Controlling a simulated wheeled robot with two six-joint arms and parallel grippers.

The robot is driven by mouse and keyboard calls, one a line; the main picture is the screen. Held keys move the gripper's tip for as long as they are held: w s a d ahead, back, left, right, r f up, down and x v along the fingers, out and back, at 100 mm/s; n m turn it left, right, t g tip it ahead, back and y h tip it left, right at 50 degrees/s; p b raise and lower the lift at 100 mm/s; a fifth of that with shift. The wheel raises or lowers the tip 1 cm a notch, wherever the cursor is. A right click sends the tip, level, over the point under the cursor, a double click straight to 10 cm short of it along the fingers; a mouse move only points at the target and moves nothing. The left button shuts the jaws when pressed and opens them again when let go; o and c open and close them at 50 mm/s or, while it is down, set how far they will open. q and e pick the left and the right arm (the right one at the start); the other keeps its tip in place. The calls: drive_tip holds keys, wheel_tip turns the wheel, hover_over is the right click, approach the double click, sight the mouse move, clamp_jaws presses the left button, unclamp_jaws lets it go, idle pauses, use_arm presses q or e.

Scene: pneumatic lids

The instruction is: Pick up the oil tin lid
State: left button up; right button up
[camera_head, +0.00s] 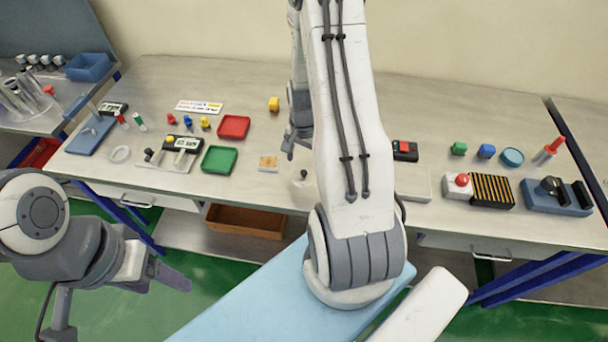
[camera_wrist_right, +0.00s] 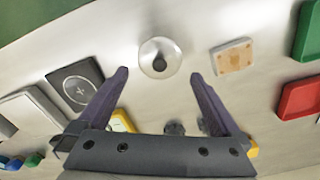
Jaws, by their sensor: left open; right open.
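A round, pale, glassy lid with a dark knob (camera_wrist_right: 160,60), which looks like the oil tin lid, lies on the table in the right wrist view. In the head view the knob (camera_head: 303,175) shows beside my right arm, which may hide part of the lid. My right gripper (camera_wrist_right: 160,77) is open and empty, its fingertips on either side of the near edge of the lid in the picture, not closed on it. It also shows in the head view (camera_head: 290,148), partly behind my arm. My left gripper (camera_head: 180,277) is open and empty in front of the table.
A wooden tile (camera_head: 268,163) lies left of the lid, with a green tray (camera_head: 219,160) and a red tray (camera_head: 233,127) further left. A black device with a red top (camera_head: 404,149) and a red button box (camera_head: 458,186) stand to the right.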

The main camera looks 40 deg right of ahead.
sight(304, 172)
wheel_tip(304, 172, down, 4)
drive_tip(key=shift+s+r+p, duration=0.1)
drive_tip(key=shift+p, duration=0.85)
drive_tip(key=shift+f, duration=0.65)
drive_tip(key=c, duration=1.2)
drive_tip(key=shift+o, duration=0.2)
drive_tip(key=shift+r, duration=0.15)
